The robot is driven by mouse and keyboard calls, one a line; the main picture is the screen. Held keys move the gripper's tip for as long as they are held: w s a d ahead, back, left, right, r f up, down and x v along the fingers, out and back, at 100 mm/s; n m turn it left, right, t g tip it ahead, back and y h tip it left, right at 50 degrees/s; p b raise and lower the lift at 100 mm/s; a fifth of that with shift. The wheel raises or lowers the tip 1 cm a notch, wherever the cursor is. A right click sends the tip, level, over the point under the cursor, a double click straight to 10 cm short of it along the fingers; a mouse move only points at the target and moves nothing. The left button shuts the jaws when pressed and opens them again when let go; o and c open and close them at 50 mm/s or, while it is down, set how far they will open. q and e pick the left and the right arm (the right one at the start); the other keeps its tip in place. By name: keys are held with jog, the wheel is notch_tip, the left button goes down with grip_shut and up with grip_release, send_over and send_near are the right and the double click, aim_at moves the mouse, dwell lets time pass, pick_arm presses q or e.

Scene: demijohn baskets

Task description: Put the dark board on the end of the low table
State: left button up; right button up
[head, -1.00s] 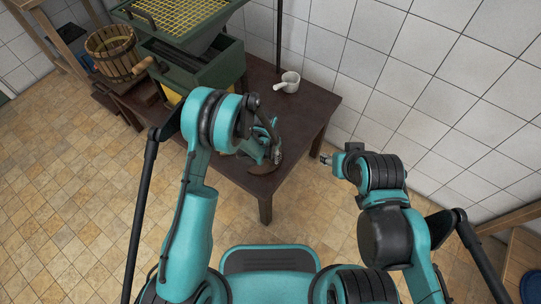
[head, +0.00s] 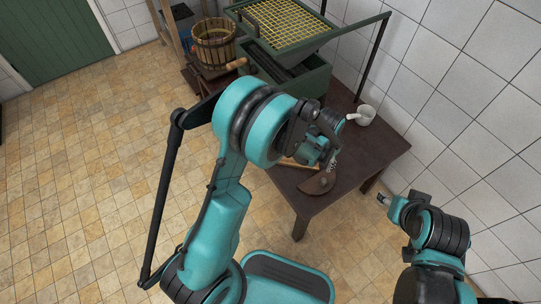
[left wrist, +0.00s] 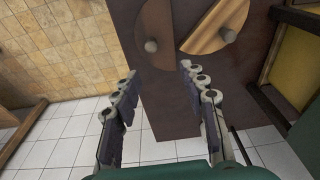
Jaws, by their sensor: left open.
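The dark board (head: 318,184) is a half-round brown piece lying flat near the front corner of the low table (head: 342,199). In the left wrist view the dark board (left wrist: 156,22) has a round knob and lies beside a lighter half-round board (left wrist: 212,28), also with a knob. My left gripper (head: 331,164) is over the table, close to the dark board and partly hidden by my arm. In the left wrist view its fingers (left wrist: 157,88) are apart with nothing between them. My right gripper (head: 384,199) is off the table's right side; its jaws are too small to read.
A green press frame with a yellow grid (head: 275,22) stands on the back of the table. A white pot (head: 365,115) with a handle stands near the wall. A slatted wooden basket (head: 215,45) is behind at left. The tiled floor at left is clear.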

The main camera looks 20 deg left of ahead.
pick_arm(q)
jog(key=s+a+r+n+t, duration=0.1)
jog(key=s+a+r+n, duration=0.1)
jog(key=s+a+r, duration=0.45)
jog(key=s+a+r+n+t, duration=0.1)
jog(key=a+r+t, duration=0.15)
jog(key=r, duration=0.75)
jog(key=s+a+r+n+t, duration=0.2)
jog(key=s+a+r+n, duration=0.1)
jog(key=s+a, duration=0.4)
jog(key=shift+s+a+r+n+y, duration=0.3)
jog(key=shift+s+r, duration=0.35)
jog(key=shift+s, duration=1.25)
jog(key=shift+d, duration=0.1)
